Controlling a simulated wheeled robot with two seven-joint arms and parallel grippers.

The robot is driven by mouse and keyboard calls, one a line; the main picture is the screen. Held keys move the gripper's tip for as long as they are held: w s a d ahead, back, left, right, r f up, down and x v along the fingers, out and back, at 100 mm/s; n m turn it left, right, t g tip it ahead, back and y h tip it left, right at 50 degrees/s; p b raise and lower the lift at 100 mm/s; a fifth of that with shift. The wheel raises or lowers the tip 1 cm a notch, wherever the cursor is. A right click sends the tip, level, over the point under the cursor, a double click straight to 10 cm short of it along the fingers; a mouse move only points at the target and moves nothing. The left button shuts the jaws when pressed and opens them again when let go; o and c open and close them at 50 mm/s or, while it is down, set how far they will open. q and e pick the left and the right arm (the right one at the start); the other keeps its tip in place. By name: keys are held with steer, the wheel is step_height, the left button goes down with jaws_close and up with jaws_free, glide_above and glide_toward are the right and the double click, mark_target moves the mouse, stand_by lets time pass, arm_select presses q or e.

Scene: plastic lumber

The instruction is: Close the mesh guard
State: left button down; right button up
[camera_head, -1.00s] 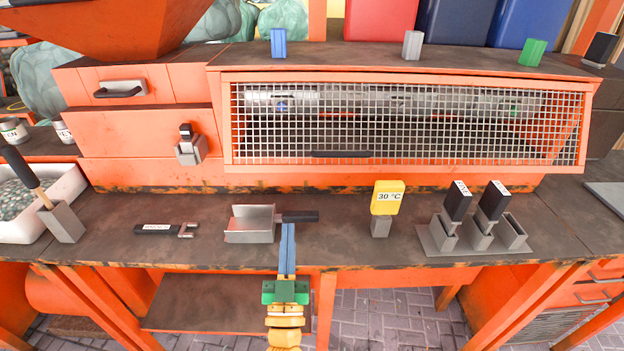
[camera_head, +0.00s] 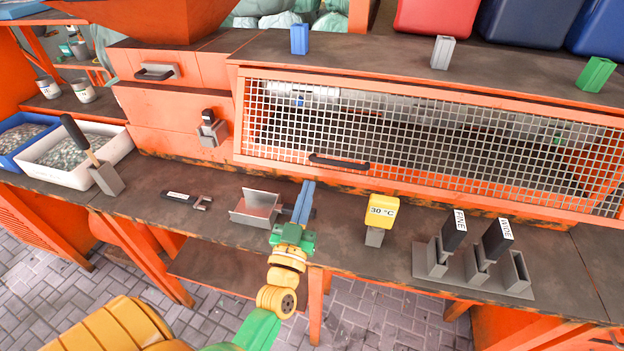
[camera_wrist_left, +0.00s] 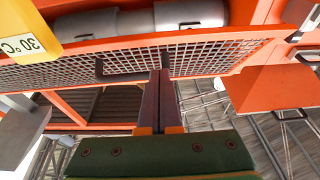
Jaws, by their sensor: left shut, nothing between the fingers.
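The mesh guard (camera_head: 400,130) is a long orange frame filled with pale wire mesh, across the front of the orange machine. Its black handle (camera_head: 338,162) is on the lower rail. Its right end runs to the picture's edge. I cannot tell how far its lower edge stands out from the machine. My left gripper (camera_head: 307,185) has its blue fingers together and empty, below and slightly left of the handle, apart from it in the head view. In the left wrist view, the fingers (camera_wrist_left: 160,73) point towards the mesh (camera_wrist_left: 210,58) beside the dark handle (camera_wrist_left: 122,77). My right gripper is not in view.
A metal scoop (camera_head: 258,208) lies just left of the left fingers, its handle partly hidden. A yellow 30 °C sign (camera_head: 382,210) stands to their right. Further right is a grey holder (camera_head: 470,270) with black-topped pieces.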

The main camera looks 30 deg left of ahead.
mark_target(316, 172)
arm_select(q)
steer(key=w, duration=0.1)
steer(key=w+f, duration=0.1)
steer(key=w+a, duration=0.1)
steer(key=shift+w+f+b, duration=0.25)
steer(key=shift+f+b, duration=0.05)
steer(key=shift+b, duration=0.05)
steer(key=shift+w+a+f, duration=0.15)
steer(key=shift+w+a, duration=0.05)
steer(key=shift+d, duration=0.1)
steer(key=shift+f, duration=0.1)
steer(key=w+f+b, duration=0.1)
steer(key=b, duration=0.2)
steer(key=w+f+t+b, duration=0.1)
steer(key=b, duration=0.2)
steer(key=shift+a+f, duration=0.1)
steer(key=shift+a, duration=0.25)
steer(key=shift+w+a+b, duration=0.1)
steer(key=shift+w+b, duration=0.2)
steer(key=shift+w+r, duration=0.15)
steer(key=shift+r, duration=0.2)
steer(key=shift+s, duration=0.2)
